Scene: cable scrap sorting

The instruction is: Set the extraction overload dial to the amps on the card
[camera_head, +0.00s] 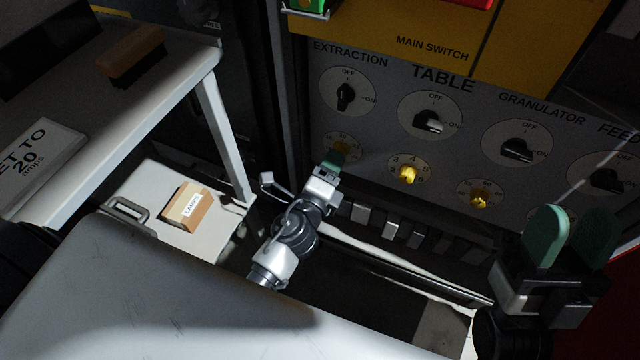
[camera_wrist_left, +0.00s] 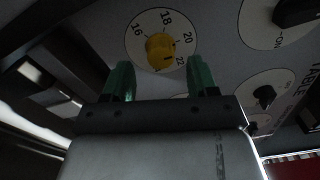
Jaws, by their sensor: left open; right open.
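The card (camera_head: 38,158) lies on the table at the left, and its visible part reads "ET TO 20 amps". The extraction overload dial (camera_head: 345,147) sits below the EXTRACTION switch, largely hidden by my left gripper (camera_head: 332,164). In the left wrist view the dial has a yellow knob (camera_wrist_left: 160,47) on a white plate with 16, 18, 20 and 22. I cannot tell its setting for certain. My left gripper (camera_wrist_left: 160,82) is open, its green fingers apart just short of the knob and not visibly touching it. My right gripper (camera_head: 570,240) is open and empty at the lower right.
The panel carries black rotary switches, such as the EXTRACTION switch (camera_head: 346,96), and other yellow dials, including the TABLE dial (camera_head: 408,174). A brush (camera_head: 132,55) lies on the left table. A labelled block (camera_head: 188,207) sits on a pale case (camera_head: 150,190) below.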

